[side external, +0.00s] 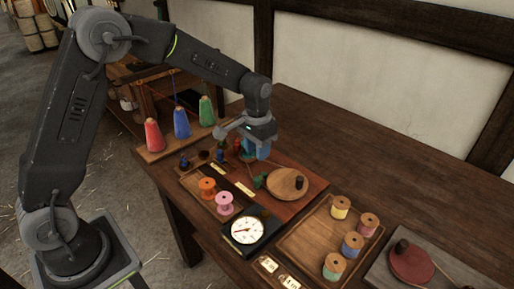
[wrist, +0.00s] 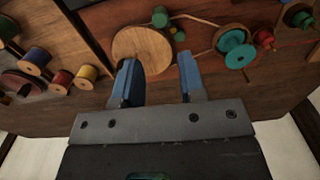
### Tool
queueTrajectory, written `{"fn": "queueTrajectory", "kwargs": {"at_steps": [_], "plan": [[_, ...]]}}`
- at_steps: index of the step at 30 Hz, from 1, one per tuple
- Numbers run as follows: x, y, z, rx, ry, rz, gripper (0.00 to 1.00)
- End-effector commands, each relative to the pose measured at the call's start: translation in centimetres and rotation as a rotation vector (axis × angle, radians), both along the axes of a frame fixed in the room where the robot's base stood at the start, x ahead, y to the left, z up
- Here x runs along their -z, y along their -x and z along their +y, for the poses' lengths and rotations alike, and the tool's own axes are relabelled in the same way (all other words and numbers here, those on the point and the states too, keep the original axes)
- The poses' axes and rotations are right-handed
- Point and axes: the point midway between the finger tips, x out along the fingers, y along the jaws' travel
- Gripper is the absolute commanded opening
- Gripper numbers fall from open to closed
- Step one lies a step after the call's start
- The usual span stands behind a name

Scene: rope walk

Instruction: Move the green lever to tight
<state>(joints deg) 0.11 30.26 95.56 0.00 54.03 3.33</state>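My gripper (side external: 257,148) hangs over the back part of the reddish-brown board in the side view. In the wrist view its two blue fingers (wrist: 158,74) are apart with nothing between them. A small green piece (side external: 220,154) stands on the board's left part; it shows at the right edge of the wrist view (wrist: 301,17). Another green piece (side external: 260,181) is beside the round wooden disc (side external: 287,184), also in the wrist view (wrist: 160,18). I cannot tell which green piece is the lever. My gripper touches neither. Pale labels (side external: 245,189) lie on the board; their text is unreadable.
A dial (side external: 246,230), a spool tray (side external: 309,248) and a rack of coloured cones (side external: 181,123) stand around the board. The table behind the tray is clear.

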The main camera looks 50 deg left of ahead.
Motion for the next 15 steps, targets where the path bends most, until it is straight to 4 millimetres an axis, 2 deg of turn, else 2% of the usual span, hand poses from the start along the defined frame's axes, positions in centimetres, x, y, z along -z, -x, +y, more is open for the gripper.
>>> {"fn": "queueTrajectory", "kwargs": {"at_steps": [5, 15], "plan": [[1.2, -0.1, 0.0, 0.001, 0.000, 0.005, 0.37], [5.9, 0.0, 0.0, 0.000, 0.000, 0.006, 0.37]]}}
